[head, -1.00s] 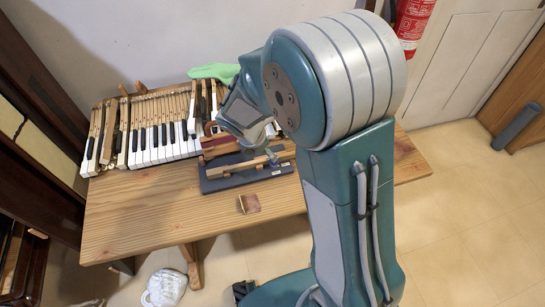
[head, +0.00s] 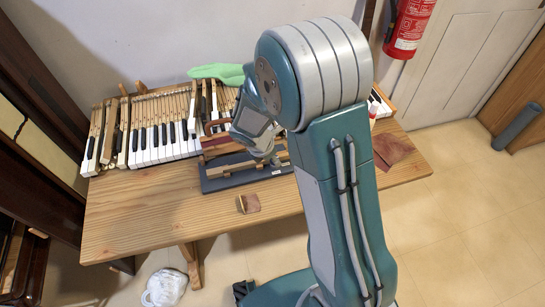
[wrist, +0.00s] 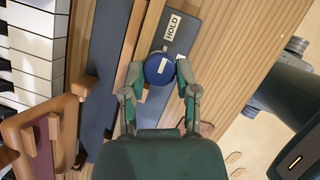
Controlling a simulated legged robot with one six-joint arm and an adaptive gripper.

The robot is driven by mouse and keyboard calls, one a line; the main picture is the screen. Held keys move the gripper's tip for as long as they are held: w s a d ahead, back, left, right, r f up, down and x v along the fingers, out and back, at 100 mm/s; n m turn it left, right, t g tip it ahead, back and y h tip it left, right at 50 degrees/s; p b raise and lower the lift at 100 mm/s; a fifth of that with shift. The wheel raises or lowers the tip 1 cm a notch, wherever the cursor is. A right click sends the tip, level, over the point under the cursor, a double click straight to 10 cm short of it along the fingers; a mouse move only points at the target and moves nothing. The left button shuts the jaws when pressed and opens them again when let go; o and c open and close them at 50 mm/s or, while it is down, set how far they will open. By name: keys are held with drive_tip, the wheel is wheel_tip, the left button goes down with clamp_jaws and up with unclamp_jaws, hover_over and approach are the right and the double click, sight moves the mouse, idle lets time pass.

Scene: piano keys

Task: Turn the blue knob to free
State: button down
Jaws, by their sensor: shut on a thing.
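The blue knob (wrist: 160,68) shows in the wrist view, round with a white mark on its face. It sits on a dark grey base (wrist: 190,28) beside a white label reading HOLD (wrist: 172,26). My gripper (wrist: 160,80) has a finger on each side of the knob and is shut on it. In the head view my gripper (head: 272,158) is low over the dark base (head: 225,183) of the wooden key model, and the knob cannot be made out. I cannot read a FREE label in either view.
A row of piano keys (head: 160,143) lies along the back of the wooden table (head: 145,215). A small wooden block (head: 249,203) lies in front of the base. The table's front left is clear.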

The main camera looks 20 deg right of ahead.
drive_tip(key=shift+m, duration=0.3)
drive_tip(key=m, duration=0.1)
drive_tip(key=m+g, duration=0.1)
drive_tip(key=m, duration=0.1)
drive_tip(key=shift+w+m+g, duration=0.2)
drive_tip(key=shift+m+g, duration=0.1)
drive_tip(key=m+g, duration=0.1)
drive_tip(key=m, duration=0.3)
drive_tip(key=shift+w+g, duration=0.1)
drive_tip(key=shift+g, duration=0.3)
drive_tip(key=m+g+y, duration=0.1)
drive_tip(key=m, duration=0.4)
drive_tip(key=shift+w, duration=0.1)
drive_tip(key=m+g+y, duration=0.1)
drive_tip(key=m, duration=0.3)
drive_tip(key=shift+d+m, duration=0.15)
drive_tip(key=shift+m, duration=0.15)
drive_tip(key=shift+y, duration=0.3)
drive_tip(key=shift+c, duration=1.8)
unclamp_jaws()
drive_tip(key=shift+g, duration=0.3)
